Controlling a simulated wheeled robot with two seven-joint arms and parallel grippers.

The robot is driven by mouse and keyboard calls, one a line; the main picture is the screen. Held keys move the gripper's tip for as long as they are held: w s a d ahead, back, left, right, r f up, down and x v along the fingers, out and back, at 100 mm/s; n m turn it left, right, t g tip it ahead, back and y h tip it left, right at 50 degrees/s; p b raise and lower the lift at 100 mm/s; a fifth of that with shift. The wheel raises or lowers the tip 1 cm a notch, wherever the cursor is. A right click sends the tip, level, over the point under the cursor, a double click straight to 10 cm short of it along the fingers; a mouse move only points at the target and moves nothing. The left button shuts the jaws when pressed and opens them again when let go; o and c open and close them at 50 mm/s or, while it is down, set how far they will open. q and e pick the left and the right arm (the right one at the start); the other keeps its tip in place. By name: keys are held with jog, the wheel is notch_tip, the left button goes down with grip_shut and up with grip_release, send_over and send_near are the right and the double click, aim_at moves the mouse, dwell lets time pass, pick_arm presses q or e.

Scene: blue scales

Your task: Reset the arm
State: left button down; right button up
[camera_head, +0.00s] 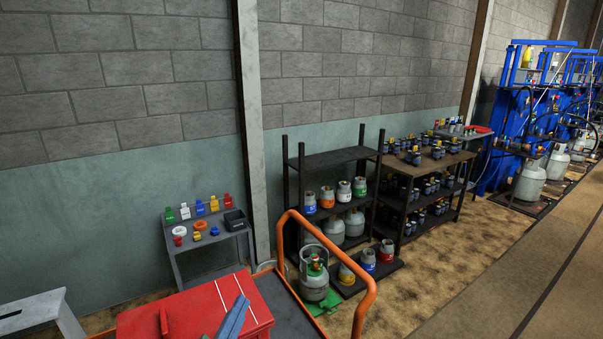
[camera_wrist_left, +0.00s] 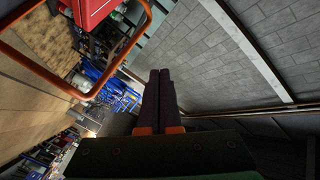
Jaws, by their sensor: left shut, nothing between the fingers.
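My left gripper (camera_head: 239,301) shows at the bottom of the head view as two blue-grey fingers side by side, in front of a red box. In the left wrist view the left gripper (camera_wrist_left: 160,74) has two long dark fingers with orange bases, pressed together with nothing between them. The fingers point toward the wall and room, and touch no object that I can see. My right gripper is in neither view.
An orange-railed cart (camera_head: 365,304) carries the red box (camera_head: 185,312). A small grey table (camera_head: 205,258) with coloured items stands at the wall. Dark shelves (camera_head: 335,160) hold gas cylinders. Blue machines (camera_head: 515,115) stand far right. Open floor (camera_head: 450,265) lies at right.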

pick_arm(q)
jog(key=s+a+f+n+g+y, duration=0.1)
jog(key=s+a+f+n+g, duration=0.15)
jog(key=f, duration=0.35)
jog(key=s+a+f+n+g+y, duration=0.2)
jog(key=s+f+n+g, duration=0.15)
jog(key=f, duration=0.25)
jog(key=s+a+f+n+g, duration=0.1)
jog(key=s+f+n+g, duration=0.1)
jog(key=s+f+g, duration=0.45)
jog(key=s+f+n+g, duration=0.1)
jog(key=s+f, duration=0.2)
jog(key=s, duration=0.7)
notch_tip(320, 180, down, 16)
jog(key=s+g, duration=0.1)
jog(key=g, duration=0.1)
jog(key=s+a+f, duration=0.2)
jog(key=s+f, duration=0.8)
jog(key=s, duration=0.2)
jog(key=shift+s+a+f+g, duration=0.15)
jog(key=shift+s+f+g, duration=0.15)
jog(key=shift+s+g, duration=0.1)
